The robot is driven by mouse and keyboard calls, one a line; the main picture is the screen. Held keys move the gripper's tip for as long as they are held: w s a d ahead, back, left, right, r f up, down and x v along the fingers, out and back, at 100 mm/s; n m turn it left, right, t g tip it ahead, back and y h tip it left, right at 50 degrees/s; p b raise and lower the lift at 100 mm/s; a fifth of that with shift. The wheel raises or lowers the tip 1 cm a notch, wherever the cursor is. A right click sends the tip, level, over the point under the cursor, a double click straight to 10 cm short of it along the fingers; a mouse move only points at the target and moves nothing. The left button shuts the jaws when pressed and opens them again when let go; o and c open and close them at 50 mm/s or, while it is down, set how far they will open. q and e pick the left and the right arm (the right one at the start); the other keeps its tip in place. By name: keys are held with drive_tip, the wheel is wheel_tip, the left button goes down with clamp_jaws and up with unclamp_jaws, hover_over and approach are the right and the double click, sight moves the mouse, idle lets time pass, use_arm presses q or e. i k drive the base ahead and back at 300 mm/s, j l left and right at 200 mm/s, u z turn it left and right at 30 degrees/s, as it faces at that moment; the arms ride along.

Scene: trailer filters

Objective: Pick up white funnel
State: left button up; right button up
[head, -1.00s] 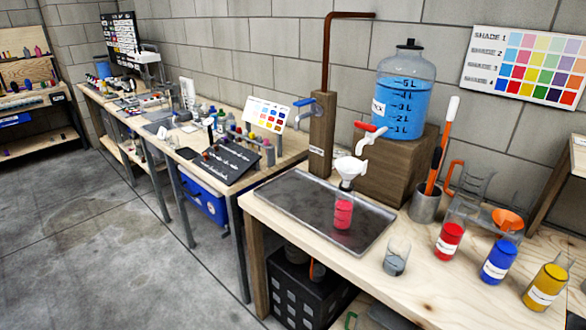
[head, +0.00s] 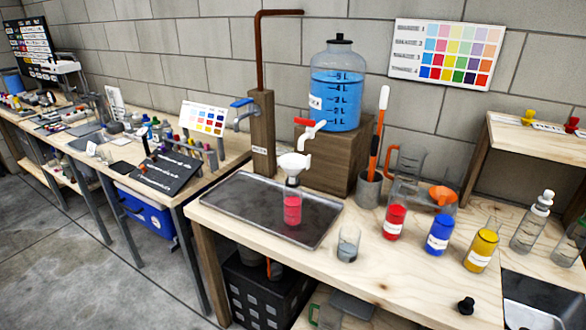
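The white funnel (head: 294,163) sits in the mouth of a clear container holding pink-red liquid (head: 292,208). That container stands upright on the dark metal tray (head: 236,204), near its right side. The white tap (head: 308,133) with a red handle is just above the funnel. Neither of my grippers shows in the head view.
A clear beaker (head: 348,243) stands right of the tray. Red (head: 394,221), blue (head: 439,234) and yellow (head: 481,249) containers stand further right. A blue-filled dispenser (head: 337,85) on a wooden block and a wooden post with a tap (head: 262,140) stand behind the tray.

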sight(292, 164)
drive_tip(key=i+j+z, duration=0.2)
drive_tip(key=j, duration=0.15)
drive_tip(key=i+j+z, duration=0.15)
drive_tip(key=j, duration=0.25)
drive_tip(key=i+j+z, duration=0.2)
drive_tip(key=j, duration=0.25)
drive_tip(key=k+l, duration=0.05)
